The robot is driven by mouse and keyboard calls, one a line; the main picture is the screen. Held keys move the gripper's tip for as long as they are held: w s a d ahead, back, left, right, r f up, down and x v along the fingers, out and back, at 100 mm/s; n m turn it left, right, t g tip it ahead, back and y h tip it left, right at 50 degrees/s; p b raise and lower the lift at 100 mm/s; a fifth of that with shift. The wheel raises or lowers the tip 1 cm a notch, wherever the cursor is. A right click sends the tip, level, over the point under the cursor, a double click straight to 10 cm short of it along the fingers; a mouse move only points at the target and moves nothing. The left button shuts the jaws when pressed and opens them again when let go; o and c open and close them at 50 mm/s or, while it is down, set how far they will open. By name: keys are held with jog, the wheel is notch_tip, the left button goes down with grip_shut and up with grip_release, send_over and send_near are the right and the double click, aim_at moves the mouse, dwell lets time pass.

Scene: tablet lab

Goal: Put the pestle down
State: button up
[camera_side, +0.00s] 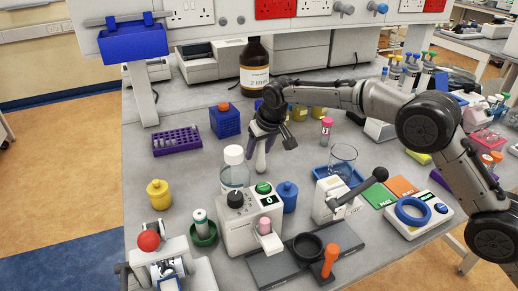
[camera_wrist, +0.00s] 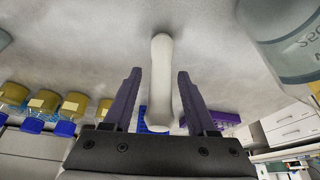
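The pestle (camera_side: 261,160) is a pale, slim rod with a rounded end. In the side view it is roughly upright beneath my gripper (camera_side: 269,147), over the grey bench behind the white-capped bottle. In the wrist view the pestle (camera_wrist: 161,75) lies between the two purple fingers of my gripper (camera_wrist: 157,75), with a visible gap on each side. The fingers are spread open. I cannot tell whether the pestle's lower end touches the bench. Its upper part is hidden by my gripper in the side view.
A white-capped bottle (camera_side: 234,168) and a blue pot (camera_side: 287,197) stand in front. A glass beaker (camera_side: 342,160) is to the right, a purple rack (camera_side: 177,141) to the left, and a brown bottle (camera_side: 254,70) behind. Bare bench lies between rack and bottle.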

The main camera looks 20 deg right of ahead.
jog(key=v, duration=1.2)
jog(key=shift+r, duration=0.25)
jog(key=s+d+r, duration=0.5)
jog(key=s+d, duration=0.3)
jog(key=s, duration=0.2)
jog(key=s+d+r, duration=0.5)
jog(key=s+d, duration=0.3)
jog(key=s, duration=0.1)
jog(key=s+d+f, duration=0.2)
jog(key=s+f, duration=0.1)
jog(key=s, duration=0.4)
jog(key=s+d+f+m, duration=0.1)
jog(key=s+d+f, duration=0.1)
jog(key=s, duration=0.6)
jog(key=s+d+f+t, duration=0.1)
jog(key=s+f, duration=0.3)
jog(key=s, duration=0.4)
jog(key=shift+s+d+f+h, duration=0.25)
jog(key=shift+d+h, duration=0.05)
jog(key=shift+d, duration=0.45)
